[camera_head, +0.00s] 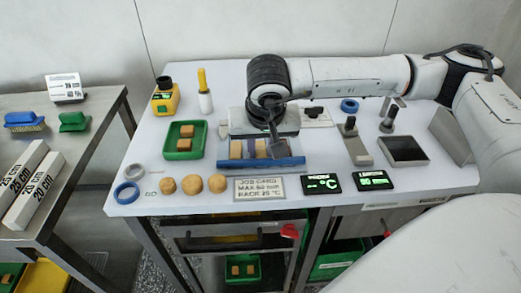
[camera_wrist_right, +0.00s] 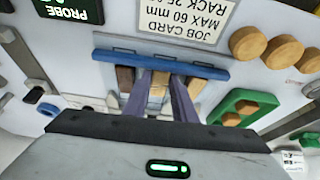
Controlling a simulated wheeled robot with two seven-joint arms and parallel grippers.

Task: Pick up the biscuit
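Several tan block biscuits stand side by side on a rack with a blue front bar (camera_head: 262,163); the bar also shows in the wrist view (camera_wrist_right: 160,63). My right gripper (camera_head: 272,147) points down over this rack. In the wrist view its two grey fingers (camera_wrist_right: 160,92) stand on either side of a pale tan biscuit (camera_wrist_right: 157,90). Whether they press on it cannot be told. The biscuit's lower part is hidden. My left gripper is not in view.
A green tray (camera_head: 171,153) with two blocks stands left of the rack. Round biscuits (camera_head: 192,184), a job card (camera_head: 259,189) and two displays (camera_head: 321,183) line the front. A dark open box (camera_head: 404,150) and metal stands are at right.

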